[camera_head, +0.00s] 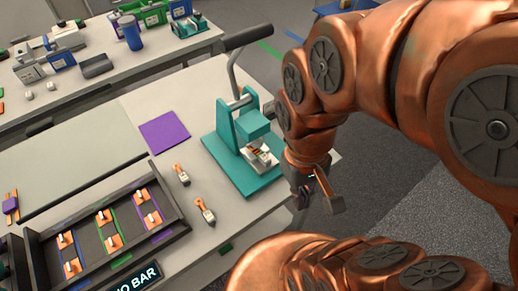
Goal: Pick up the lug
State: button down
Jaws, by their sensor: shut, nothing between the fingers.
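Two loose copper-orange lugs with pale ends lie on the light table top between the tray and the press: one lug (181,174) farther back, another lug (206,211) nearer. More lug-like orange pieces, such as this one (108,219), sit in the tray's coloured lanes. My gripper (320,198) hangs beyond the table's right edge, right of the teal press and well apart from the loose lugs. It is shut and empty; it shows small and partly hidden by my wrist.
The teal hand press (237,130) with a raised lever stands between my gripper and the lugs. A dark tray (170,241) lies at the front left, a purple mat (164,132) behind it. A back bench (170,57) holds several devices and a blue cylinder (131,32).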

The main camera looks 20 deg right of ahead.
aim_at(261, 157)
jog(key=k, duration=0.5)
jog(key=z, duration=1.9)
jog(key=k, duration=1)
jog(key=u, duration=1.95)
